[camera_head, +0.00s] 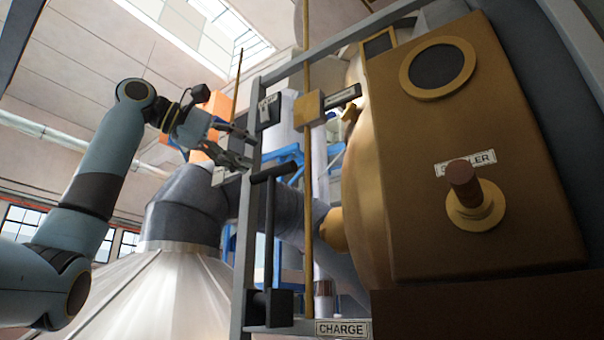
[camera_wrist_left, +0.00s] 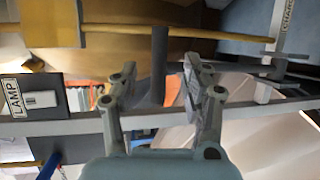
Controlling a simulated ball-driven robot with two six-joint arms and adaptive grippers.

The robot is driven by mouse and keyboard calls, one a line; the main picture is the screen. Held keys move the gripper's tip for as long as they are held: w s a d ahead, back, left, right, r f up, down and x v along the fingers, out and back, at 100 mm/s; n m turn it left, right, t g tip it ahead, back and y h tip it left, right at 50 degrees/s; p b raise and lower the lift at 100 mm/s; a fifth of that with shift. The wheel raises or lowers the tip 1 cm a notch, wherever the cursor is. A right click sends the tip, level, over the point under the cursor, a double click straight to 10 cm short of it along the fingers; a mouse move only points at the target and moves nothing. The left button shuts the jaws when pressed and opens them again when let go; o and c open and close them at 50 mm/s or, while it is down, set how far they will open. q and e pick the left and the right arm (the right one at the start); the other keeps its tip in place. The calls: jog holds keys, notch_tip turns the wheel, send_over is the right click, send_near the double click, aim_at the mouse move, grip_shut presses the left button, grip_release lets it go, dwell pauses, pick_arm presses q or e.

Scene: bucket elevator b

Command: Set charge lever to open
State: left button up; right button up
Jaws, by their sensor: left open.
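The charge lever (camera_head: 269,235) is a dark, nearly upright bar with a cylindrical cross handle on top. Its foot is at a dark block beside the CHARGE label (camera_head: 342,328). My left gripper (camera_head: 251,150) is open and empty, close to the handle's left end in the head view. In the left wrist view the dark handle (camera_wrist_left: 159,60) shows between the two spread fingers of the gripper (camera_wrist_left: 160,75), with gaps on both sides. I cannot tell how far the handle reaches in between them. My right gripper is not in view.
A grey frame post (camera_head: 246,225) stands close by the gripper. A LAMP switch (camera_wrist_left: 40,99) is on the frame above the lever. A brass rod (camera_head: 308,190) with a block runs upright beside it. A bronze housing with a sampler knob (camera_head: 466,185) fills the right.

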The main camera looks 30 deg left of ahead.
aim_at(279, 166)
pick_arm(q)
jog(key=p+x, duration=0.2)
jog(key=x, duration=0.3)
jog(key=shift+w+d+r+p, duration=0.1)
jog(key=shift+w+d+p, duration=0.15)
jog(key=shift+p, duration=0.1)
jog(key=p+x, duration=0.1)
jog(key=x, duration=0.3)
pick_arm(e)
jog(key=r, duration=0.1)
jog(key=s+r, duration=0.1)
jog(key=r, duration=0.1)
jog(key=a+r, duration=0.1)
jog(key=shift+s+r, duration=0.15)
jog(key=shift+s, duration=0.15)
pick_arm(q)
jog(key=c, duration=0.4)
grip_shut()
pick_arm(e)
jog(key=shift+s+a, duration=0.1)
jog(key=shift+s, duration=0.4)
